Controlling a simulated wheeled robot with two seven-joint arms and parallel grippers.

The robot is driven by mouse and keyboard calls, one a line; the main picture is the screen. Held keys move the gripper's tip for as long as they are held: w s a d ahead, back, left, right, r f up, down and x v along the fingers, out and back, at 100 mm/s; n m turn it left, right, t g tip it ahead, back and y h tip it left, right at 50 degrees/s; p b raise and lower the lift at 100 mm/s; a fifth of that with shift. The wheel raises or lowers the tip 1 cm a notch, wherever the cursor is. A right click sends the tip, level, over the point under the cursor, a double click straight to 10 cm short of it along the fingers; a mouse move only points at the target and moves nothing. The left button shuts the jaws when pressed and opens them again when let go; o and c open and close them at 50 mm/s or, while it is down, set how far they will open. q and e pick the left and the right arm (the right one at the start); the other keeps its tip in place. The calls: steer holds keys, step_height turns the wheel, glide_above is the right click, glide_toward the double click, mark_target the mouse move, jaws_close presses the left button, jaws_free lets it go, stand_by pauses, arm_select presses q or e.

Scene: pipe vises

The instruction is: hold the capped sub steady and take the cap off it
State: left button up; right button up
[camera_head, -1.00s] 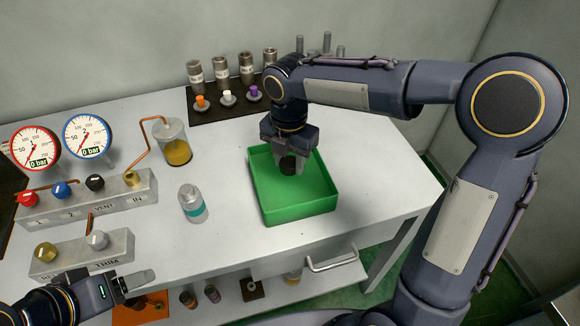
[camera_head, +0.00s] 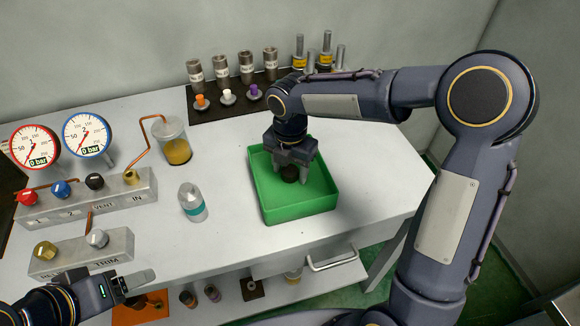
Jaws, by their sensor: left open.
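My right gripper (camera_head: 292,165) points down inside the green tray (camera_head: 325,205), around or just above a small dark round piece (camera_head: 290,174). The piece looks like a cap and is low in the tray; I cannot tell whether the fingers grip it. My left gripper (camera_head: 142,285) is open and empty at the bottom left, in front of the bench's front edge. I cannot tell for certain which thing is the capped sub. A grey bottle-like piece with a teal band (camera_head: 192,203) stands upright on the bench, left of the tray, touched by neither gripper.
Two gauges (camera_head: 87,135) and valve blocks (camera_head: 90,200) stand at left, beside a jar of yellow fluid (camera_head: 175,142). Labelled cylinders (camera_head: 220,68) and coloured plugs (camera_head: 227,97) stand on a dark mat at the back. Several small parts (camera_head: 212,293) lie below the bench front.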

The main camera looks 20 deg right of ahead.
mark_target(291, 171)
steer(key=shift+o, duration=0.2)
step_height(291, 171, up, 12)
steer(key=r+p, duration=0.1)
steer(key=s+d+m+t+y, duration=0.2)
steer(key=s+d+m, duration=0.5)
steer(key=s+m, duration=0.6)
steer(key=s+f+m+t+y, duration=0.1)
steer(key=s+f+m+t, duration=0.2)
steer(key=s+m, duration=0.6)
step_height(291, 171, down, 2)
steer(key=m, duration=0.7)
steer(key=shift+d+t+y, duration=0.25)
steer(key=shift+t+y, duration=0.05)
steer(key=shift+y, duration=0.1)
